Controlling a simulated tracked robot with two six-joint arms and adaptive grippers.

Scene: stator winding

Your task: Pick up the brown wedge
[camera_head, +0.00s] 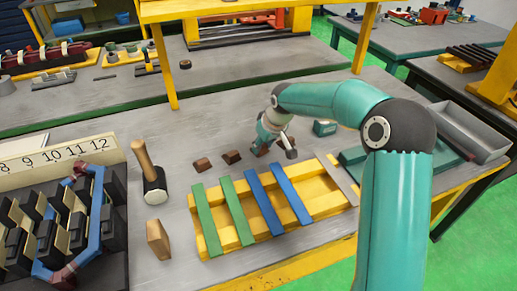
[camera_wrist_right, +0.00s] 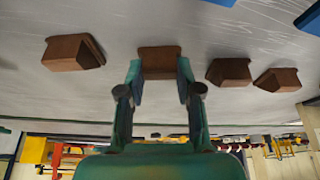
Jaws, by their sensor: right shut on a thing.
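My right gripper (camera_head: 266,143) is at the back middle of the grey workbench, behind the yellow rack. In the right wrist view my right gripper (camera_wrist_right: 160,80) has its two fingers on either side of a brown wedge (camera_wrist_right: 160,60), shut on it. I cannot tell whether this wedge still touches the bench. Another brown wedge (camera_wrist_right: 73,52) lies to its left in that view, and two more (camera_wrist_right: 230,72) (camera_wrist_right: 278,79) lie to its right. In the head view two loose wedges (camera_head: 202,164) (camera_head: 232,157) lie left of my gripper. My left gripper is not in view.
A yellow rack (camera_head: 327,203) with green and blue bars stands in front of my gripper. A mallet (camera_head: 151,178) and a tan block (camera_head: 158,240) stand at the left, beside the stator (camera_head: 58,225).

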